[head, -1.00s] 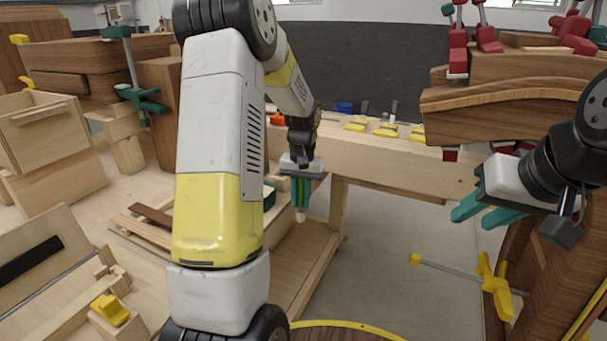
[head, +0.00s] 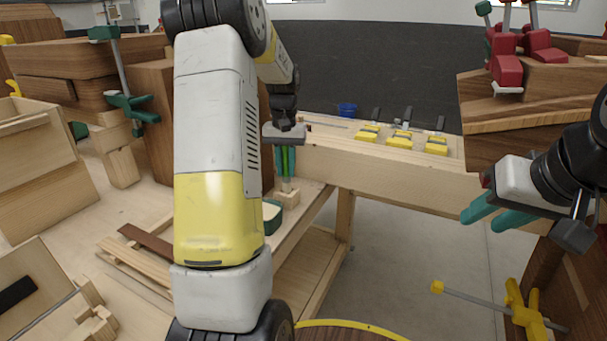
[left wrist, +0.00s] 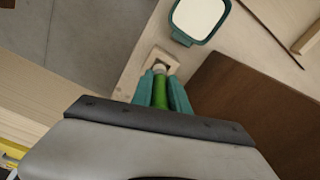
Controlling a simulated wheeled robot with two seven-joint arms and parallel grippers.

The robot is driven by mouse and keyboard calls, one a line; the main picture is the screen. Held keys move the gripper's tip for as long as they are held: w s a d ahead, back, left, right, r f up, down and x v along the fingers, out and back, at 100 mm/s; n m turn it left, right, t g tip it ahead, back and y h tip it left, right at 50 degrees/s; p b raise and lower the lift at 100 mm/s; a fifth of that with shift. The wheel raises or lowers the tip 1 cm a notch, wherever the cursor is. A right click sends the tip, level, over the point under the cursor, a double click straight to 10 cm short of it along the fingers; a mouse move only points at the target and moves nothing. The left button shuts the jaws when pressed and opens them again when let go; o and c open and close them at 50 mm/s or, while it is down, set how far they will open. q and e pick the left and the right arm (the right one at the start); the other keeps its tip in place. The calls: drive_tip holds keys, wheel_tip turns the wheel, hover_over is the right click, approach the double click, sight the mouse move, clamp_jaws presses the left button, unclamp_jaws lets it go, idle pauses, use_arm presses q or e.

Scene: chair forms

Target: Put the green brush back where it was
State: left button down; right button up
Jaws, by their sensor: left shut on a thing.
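The green brush (left wrist: 160,92) is upright between the teal fingers of my left gripper (head: 285,160), which is shut on it. A small wooden block (head: 287,197) with a square hole stands on the bench shelf directly below. In the left wrist view, the brush's pale lower end is at the hole of the block (left wrist: 161,60). I cannot tell how deep it goes in. My right gripper (head: 496,212) is at the right, empty, with its teal fingers apart.
A green-rimmed dish (head: 271,215) stands close to the block; it also shows in the left wrist view (left wrist: 200,17). A bench top (head: 330,148) with several yellow-and-black tools is behind. A yellow clamp (head: 525,318) is at lower right. Floor is open between.

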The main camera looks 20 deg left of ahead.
sight(286, 177)
use_arm(q)
drive_tip(key=shift+f, duration=1.65)
drive_tip(key=shift+f, duration=0.15)
drive_tip(key=c, duration=1.3)
unclamp_jaws()
wheel_tip(286, 177, up, 12)
drive_tip(key=shift+s+d+r, duration=0.1)
drive_tip(key=shift+r, duration=0.05)
drive_tip(key=s+d+r+m+t, duration=0.1)
drive_tip(key=s+d, duration=0.3)
drive_tip(key=s, duration=0.4)
drive_tip(key=s+d+r+t+h, duration=0.1)
drive_tip(key=s+d+t, duration=0.2)
drive_tip(key=s, duration=0.6)
drive_tip(key=s+d+r+m+t+h, duration=0.1)
drive_tip(key=s+d+t, duration=0.1)
drive_tip(key=s+d, duration=0.5)
drive_tip(key=shift+s+d+r+m, duration=0.1)
drive_tip(key=shift+s+m, duration=0.05)
drive_tip(key=shift+s, duration=0.35)
drive_tip(key=shift+s+d+r+m, duration=0.1)
drive_tip(key=shift+s+m, duration=0.05)
drive_tip(key=shift+s, duration=0.35)
